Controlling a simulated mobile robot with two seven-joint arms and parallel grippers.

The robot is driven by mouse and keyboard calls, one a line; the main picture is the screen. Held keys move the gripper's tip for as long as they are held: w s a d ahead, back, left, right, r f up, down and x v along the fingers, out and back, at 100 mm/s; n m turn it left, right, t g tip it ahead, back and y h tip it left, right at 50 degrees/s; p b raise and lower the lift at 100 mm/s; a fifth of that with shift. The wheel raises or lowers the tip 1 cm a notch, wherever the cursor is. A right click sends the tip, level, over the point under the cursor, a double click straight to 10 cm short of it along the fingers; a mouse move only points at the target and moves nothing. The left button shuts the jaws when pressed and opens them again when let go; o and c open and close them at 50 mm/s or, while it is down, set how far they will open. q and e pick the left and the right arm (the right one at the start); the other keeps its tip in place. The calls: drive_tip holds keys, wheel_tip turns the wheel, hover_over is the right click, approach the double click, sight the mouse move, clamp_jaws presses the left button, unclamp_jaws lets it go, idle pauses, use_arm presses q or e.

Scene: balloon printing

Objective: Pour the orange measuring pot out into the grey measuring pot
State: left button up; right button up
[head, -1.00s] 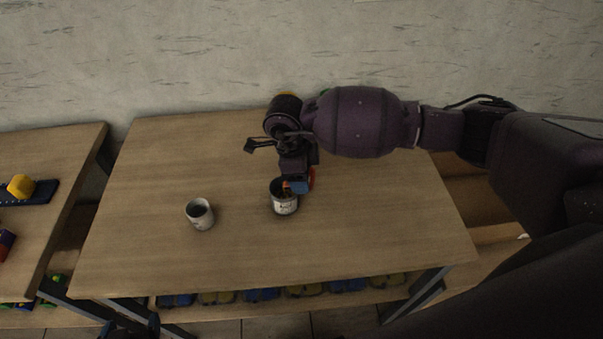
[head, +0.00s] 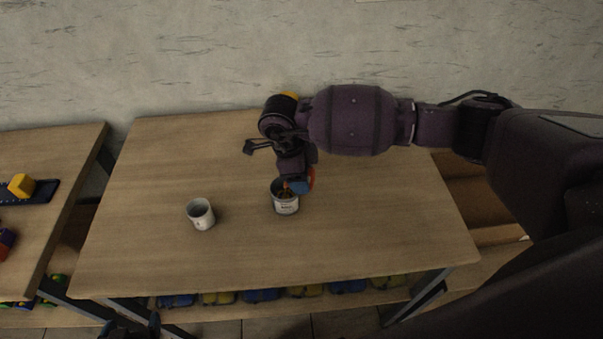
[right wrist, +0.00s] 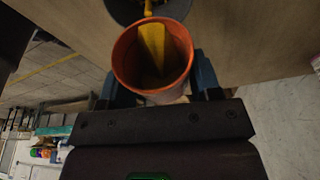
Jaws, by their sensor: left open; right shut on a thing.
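The orange measuring pot (right wrist: 152,58) is between the blue fingertips of my right gripper (right wrist: 152,85), which is shut on it. Its mouth faces the right wrist camera, and a yellow substance lies inside. In the head view a small part of the orange pot (head: 311,176) shows beside my right gripper (head: 300,184), above the grey pot (head: 286,206). The grey pot stands upright on the table. In the wrist view a dark round vessel (right wrist: 121,10) shows beyond the orange rim, with a yellow strip over it. My left gripper (head: 133,329) is open at the bottom edge, mostly cut off.
A pale cup (head: 200,214) stands upright on the wooden table (head: 380,220), left of the grey pot. The table's front and right side are clear. Another table (head: 45,220) with coloured objects is at left. Blue and yellow things lie on the shelf below.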

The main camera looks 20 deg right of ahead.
drive_tip(key=shift+a+r+h, duration=0.1)
drive_tip(key=shift+h, duration=0.2)
drive_tip(key=shift+w+r+g, duration=0.1)
drive_tip(key=shift+g, duration=0.2)
idle(0.5)
drive_tip(key=shift+a+r+h+b, duration=0.1)
drive_tip(key=shift+a+h+b, duration=0.1)
drive_tip(key=shift+h+b, duration=0.3)
idle(0.4)
drive_tip(key=shift+w+a+h, duration=0.1)
drive_tip(key=shift+h, duration=0.2)
drive_tip(key=shift+r+g+h, duration=0.15)
drive_tip(key=shift+g+h, duration=0.15)
idle(0.3)
drive_tip(key=shift+a, duration=0.1)
idle(0.3)
drive_tip(key=shift+a, duration=0.1)
idle(0.5)
drive_tip(key=shift+w+h+b, duration=0.1)
drive_tip(key=shift+h+b, duration=0.2)
drive_tip(key=shift+b, duration=0.05)
